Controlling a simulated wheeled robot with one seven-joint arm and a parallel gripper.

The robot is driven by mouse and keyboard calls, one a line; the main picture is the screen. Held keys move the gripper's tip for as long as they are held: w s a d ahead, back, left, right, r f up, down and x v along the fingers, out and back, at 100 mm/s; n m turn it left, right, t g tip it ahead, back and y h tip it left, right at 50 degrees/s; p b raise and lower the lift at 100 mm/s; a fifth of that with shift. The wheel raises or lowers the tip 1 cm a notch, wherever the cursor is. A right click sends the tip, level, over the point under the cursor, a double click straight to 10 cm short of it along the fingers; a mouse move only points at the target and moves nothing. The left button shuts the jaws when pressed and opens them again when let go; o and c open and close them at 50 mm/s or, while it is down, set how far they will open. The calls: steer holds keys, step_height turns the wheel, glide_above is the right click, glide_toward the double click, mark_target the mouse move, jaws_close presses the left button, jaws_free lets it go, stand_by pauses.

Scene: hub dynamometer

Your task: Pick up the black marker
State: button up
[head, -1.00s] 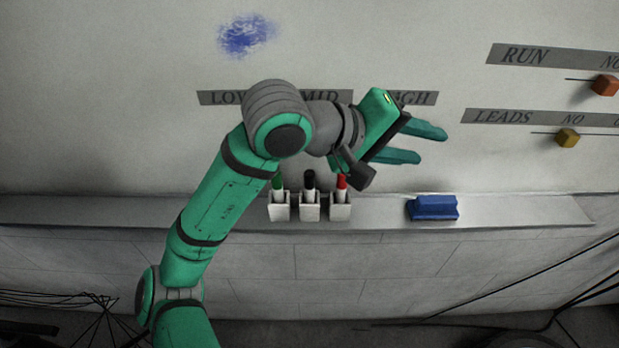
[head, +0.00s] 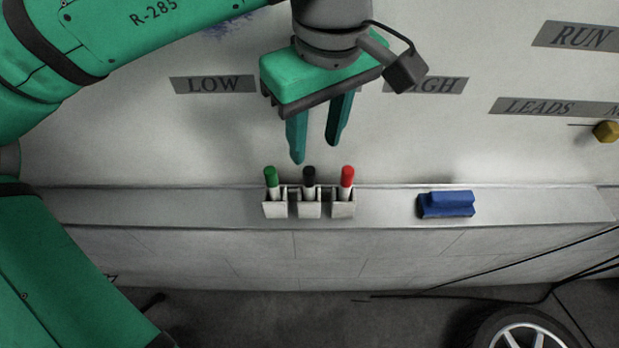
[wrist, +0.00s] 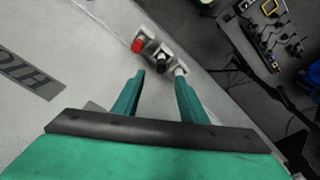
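The black marker (head: 309,177) stands upright, black cap up, in the middle of three small white holders on the ledge. It also shows in the wrist view (wrist: 162,64). A green marker (head: 271,178) stands in the holder to its left and a red marker (head: 347,178) in the one to its right. The red marker also shows in the wrist view (wrist: 138,45). My gripper (head: 318,154) is open and empty, fingers pointing down, above the holders. In the wrist view the black marker lies beyond the gap between the fingertips (wrist: 158,75).
A blue eraser-like block (head: 446,204) lies on the grey ledge (head: 140,207) to the right. A wheel (head: 522,330) is at lower right. The ledge left of the holders is clear.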

mark_target(310, 171)
steer(key=f, duration=0.7)
steer(key=w+a+f, duration=0.1)
steer(key=f, duration=0.2)
steer(key=shift+f, duration=0.3)
jaws_close()
